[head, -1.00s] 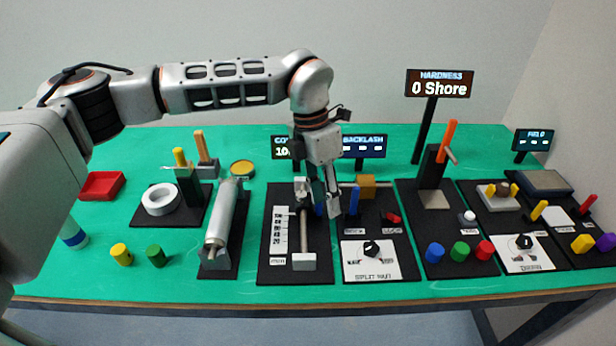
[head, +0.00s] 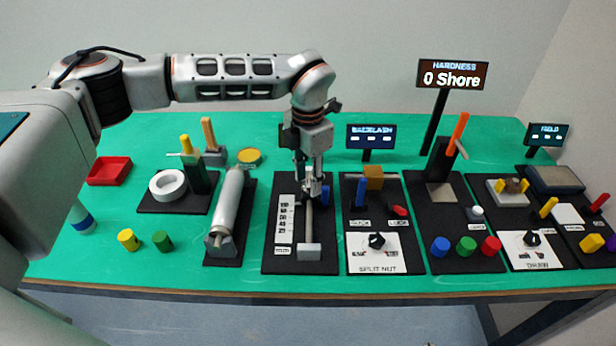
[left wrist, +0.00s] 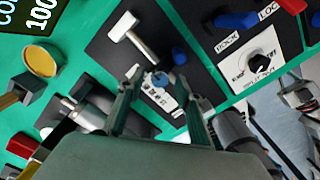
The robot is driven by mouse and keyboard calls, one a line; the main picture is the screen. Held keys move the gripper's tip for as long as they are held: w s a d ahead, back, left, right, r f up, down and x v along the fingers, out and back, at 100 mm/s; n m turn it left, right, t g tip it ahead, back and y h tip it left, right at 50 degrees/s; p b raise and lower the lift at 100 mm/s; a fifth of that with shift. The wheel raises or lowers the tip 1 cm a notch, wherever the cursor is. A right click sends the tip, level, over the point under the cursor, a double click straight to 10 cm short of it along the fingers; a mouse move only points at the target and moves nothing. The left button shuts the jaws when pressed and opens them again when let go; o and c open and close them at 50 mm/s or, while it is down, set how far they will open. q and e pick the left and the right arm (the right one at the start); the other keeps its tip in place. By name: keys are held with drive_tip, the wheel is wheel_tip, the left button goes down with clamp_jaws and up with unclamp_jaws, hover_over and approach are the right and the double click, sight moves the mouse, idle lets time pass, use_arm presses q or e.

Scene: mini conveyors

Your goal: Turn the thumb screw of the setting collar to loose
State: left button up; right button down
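The setting collar's stand is a black base (head: 268,262) with a white millimetre scale (head: 285,222) and a metal rod (head: 309,222) ending in a grey block (head: 310,252). My left gripper (head: 312,188) points down over the far part of the rod and hides much of the collar. In the left wrist view, my left gripper (left wrist: 161,80) is open, one finger on each side of a small blue-grey piece (left wrist: 160,79), seemingly the collar's thumb screw. I cannot tell whether the fingers touch it. A dark blue piece (head: 325,195) stands just right of the rod.
The split nut panel (head: 374,258) with a black knob stands close on the right. A metal roller (head: 226,205) on a black base stands to the left. The backlash display (head: 371,136) is behind. Green table shows free in front of the red tray (head: 109,171).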

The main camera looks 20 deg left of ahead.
use_arm(q)
clamp_jaws()
drive_tip(key=shift+n, duration=0.4)
drive_tip(key=n, duration=0.3)
drive_tip(key=shift+n, duration=0.4)
drive_tip(key=n+b, duration=0.1)
drive_tip(key=n, duration=0.9)
drive_tip(key=shift+n, duration=0.4)
drive_tip(key=n, duration=0.5)
drive_tip(key=shift+n+b, duration=0.3)
drive_tip(key=shift+b, duration=0.1)
